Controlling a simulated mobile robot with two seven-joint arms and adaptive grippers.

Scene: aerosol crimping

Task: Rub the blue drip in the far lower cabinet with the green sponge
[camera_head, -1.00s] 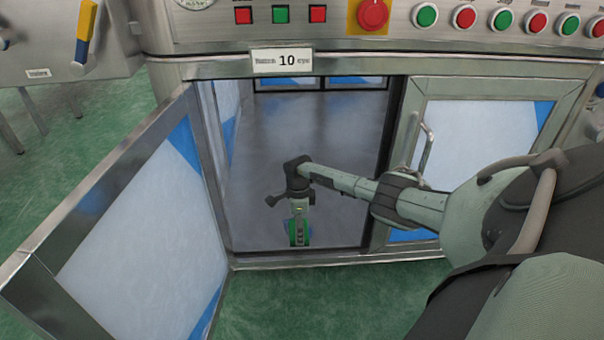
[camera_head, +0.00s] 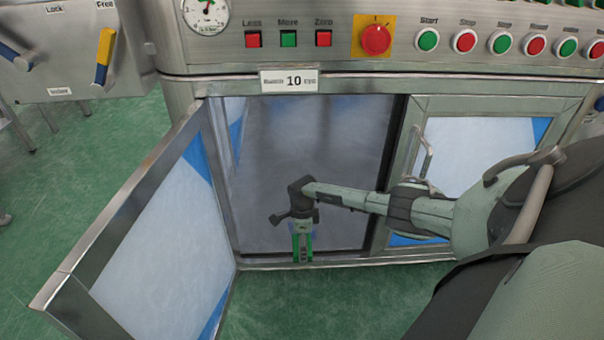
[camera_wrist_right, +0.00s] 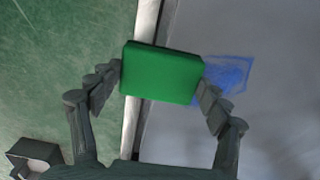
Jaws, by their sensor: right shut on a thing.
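The green sponge (camera_wrist_right: 160,74) is held between the two fingers of my right gripper (camera_wrist_right: 162,84) in the right wrist view. The blue drip (camera_wrist_right: 230,76) is a smeared patch on the grey cabinet floor, just right of the sponge and partly behind the right finger. In the head view my right gripper (camera_head: 302,245) is at the front edge of the open lower cabinet (camera_head: 345,165), with green from the sponge (camera_head: 294,243) at its fingers. I cannot tell whether the sponge touches the floor. My left gripper is not in view.
The left cabinet door (camera_head: 165,235) stands open toward me. The right door (camera_head: 480,150) is closed, with my arm in front of it. A metal sill (camera_wrist_right: 148,60) edges the cabinet floor. A panel with buttons and a red emergency knob (camera_head: 375,40) runs above.

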